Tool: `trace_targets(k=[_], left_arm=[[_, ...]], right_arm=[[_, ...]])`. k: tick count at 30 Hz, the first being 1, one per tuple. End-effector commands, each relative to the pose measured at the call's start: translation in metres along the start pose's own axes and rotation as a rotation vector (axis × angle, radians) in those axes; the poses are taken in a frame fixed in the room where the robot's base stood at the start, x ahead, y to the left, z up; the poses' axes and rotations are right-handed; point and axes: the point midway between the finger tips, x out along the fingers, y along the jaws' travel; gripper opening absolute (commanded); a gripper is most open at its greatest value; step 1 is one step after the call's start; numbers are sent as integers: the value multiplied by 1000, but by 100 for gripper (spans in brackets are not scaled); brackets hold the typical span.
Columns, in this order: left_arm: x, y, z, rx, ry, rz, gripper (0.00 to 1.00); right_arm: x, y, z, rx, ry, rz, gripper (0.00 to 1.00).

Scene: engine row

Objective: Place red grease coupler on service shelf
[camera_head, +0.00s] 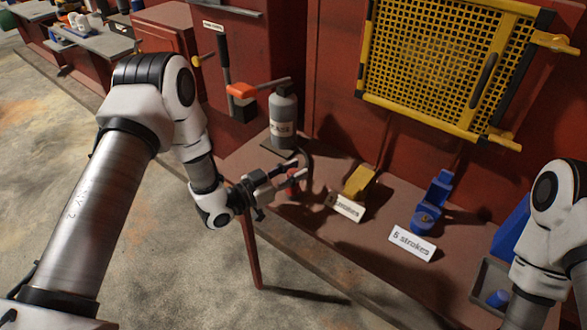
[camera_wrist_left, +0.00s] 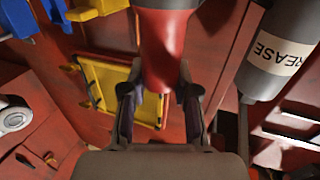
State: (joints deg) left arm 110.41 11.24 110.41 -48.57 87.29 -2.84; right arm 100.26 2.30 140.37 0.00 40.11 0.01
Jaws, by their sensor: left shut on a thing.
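My left gripper (camera_head: 293,180) is shut on the red grease coupler (camera_head: 293,189), above the red-brown ledge. In the left wrist view the coupler (camera_wrist_left: 165,50) is a red cylinder with a grey collar, between the fingers of my left gripper (camera_wrist_left: 160,95). A dark curved hose (camera_head: 308,160) shows beside the gripper. The grey grease canister (camera_head: 283,118) stands upright just behind it; its GREASE label (camera_wrist_left: 276,50) shows in the left wrist view. I cannot tell which surface is the service shelf. My right gripper is out of view.
The ledge (camera_head: 330,232) carries a yellow pedal (camera_head: 358,182) and a blue pedal (camera_head: 431,200) with stroke signs. A grey tray (camera_head: 480,290) holds a blue piece at the right. A yellow mesh guard (camera_head: 440,65) hangs above. A grey-topped bench (camera_head: 108,44) stands far left.

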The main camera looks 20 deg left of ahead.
Motion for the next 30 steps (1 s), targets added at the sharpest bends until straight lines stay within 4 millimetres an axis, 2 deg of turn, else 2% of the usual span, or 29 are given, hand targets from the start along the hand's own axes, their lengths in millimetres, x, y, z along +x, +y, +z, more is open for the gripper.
trace_targets(k=[9, 10, 12, 23, 26, 30], left_arm=[[0, 0, 4, 2, 2, 0, 0], [0, 0, 3, 1, 1, 0, 37], [0, 0, 3, 1, 1, 0, 55], [-1, 0, -3, 1, 1, -1, 55], [-17, -1, 1, -2, -1, -4, 55], [-52, -2, 1, -5, 1, -8, 55]], right_arm=[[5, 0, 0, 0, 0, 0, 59], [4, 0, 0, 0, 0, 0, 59], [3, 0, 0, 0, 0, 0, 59], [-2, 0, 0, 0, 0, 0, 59], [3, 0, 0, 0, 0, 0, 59], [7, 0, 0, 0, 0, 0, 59]])
